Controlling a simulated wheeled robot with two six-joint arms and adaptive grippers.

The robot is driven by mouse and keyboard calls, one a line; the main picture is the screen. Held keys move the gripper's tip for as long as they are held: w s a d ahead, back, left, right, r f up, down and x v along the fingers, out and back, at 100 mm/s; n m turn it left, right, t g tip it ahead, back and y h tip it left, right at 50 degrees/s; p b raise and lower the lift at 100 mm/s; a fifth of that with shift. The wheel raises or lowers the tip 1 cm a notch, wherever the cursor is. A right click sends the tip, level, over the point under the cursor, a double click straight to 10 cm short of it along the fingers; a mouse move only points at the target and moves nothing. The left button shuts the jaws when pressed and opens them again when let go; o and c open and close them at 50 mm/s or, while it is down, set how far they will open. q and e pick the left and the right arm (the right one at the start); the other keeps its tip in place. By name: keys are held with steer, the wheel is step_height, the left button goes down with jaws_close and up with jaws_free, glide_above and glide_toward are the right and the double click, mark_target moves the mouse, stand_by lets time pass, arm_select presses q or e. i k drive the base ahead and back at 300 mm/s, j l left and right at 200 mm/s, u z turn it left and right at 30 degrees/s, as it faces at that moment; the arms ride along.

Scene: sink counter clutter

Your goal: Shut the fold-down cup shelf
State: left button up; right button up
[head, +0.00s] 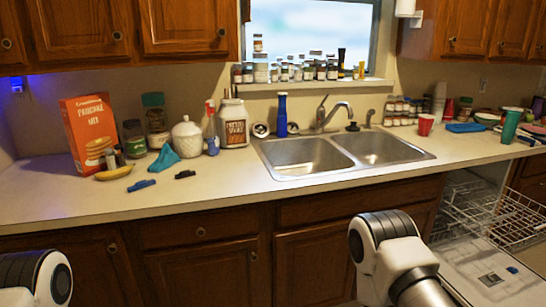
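The open dishwasher stands at the right, under the counter. Its white wire rack (513,216) is pulled out, and more wire rack shows behind and to its left. The dishwasher's lowered door (505,290) lies below the rack. I cannot single out the fold-down cup shelf among the wires or tell its position. Part of my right arm shows at the bottom centre-right, left of the dishwasher and apart from the rack in the picture. Part of my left arm shows in the bottom left corner. Neither gripper is in view.
The counter (230,185) runs above the cabinets, with a double sink (305,157) in the middle. A red cup (426,125) and dishes crowd the right end. The front counter edge is clear.

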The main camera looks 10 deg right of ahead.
mark_target(453, 185)
steer(key=i+l+z, duration=0.1)
steer(key=i+z, duration=0.55)
steer(key=z, duration=0.15)
steer(key=i+z, duration=0.35)
steer(key=i+j+z, duration=0.25)
steer(key=z, duration=0.15)
steer(key=i+l+z, duration=0.8)
steer(key=i, duration=0.3)
steer(key=i+l+u, duration=0.1)
steer(key=i+l, duration=0.15)
steer(key=i, duration=0.2)
steer(key=i+l+u, duration=0.15)
steer(key=i, duration=0.3)
steer(key=l, duration=0.1)
